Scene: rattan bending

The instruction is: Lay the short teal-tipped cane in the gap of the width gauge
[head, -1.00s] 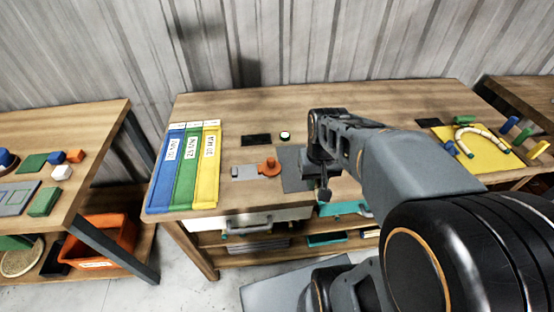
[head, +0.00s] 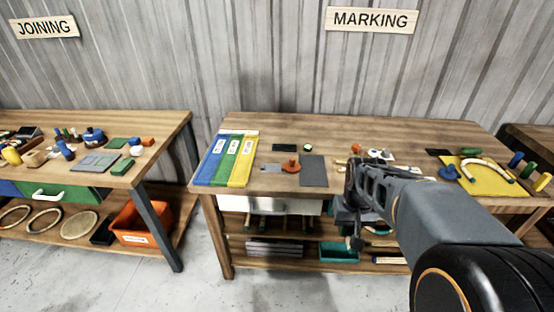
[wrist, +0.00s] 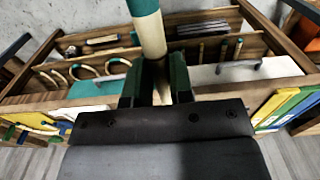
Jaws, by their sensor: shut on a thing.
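My gripper (wrist: 155,88) is shut on a cream cane (wrist: 151,38) with a teal end, which fills the top middle of the wrist view. The cane's other end is hidden behind the gripper. In the head view my gripper (head: 355,238) hangs in front of the marking bench, below its top, and the cane cannot be made out there. On that bench lie a small light grey piece (head: 270,168), an orange knobbed piece (head: 291,166) and a dark grey plate (head: 313,171). I cannot tell for sure which thing is the width gauge.
Blue, green and yellow labelled strips (head: 228,160) lie at the bench's left end. A yellow board (head: 488,180) with a bent cane is at the right. The shelf below holds a teal tray (head: 338,252). Open floor (head: 210,255) separates this bench from the joining bench (head: 160,125).

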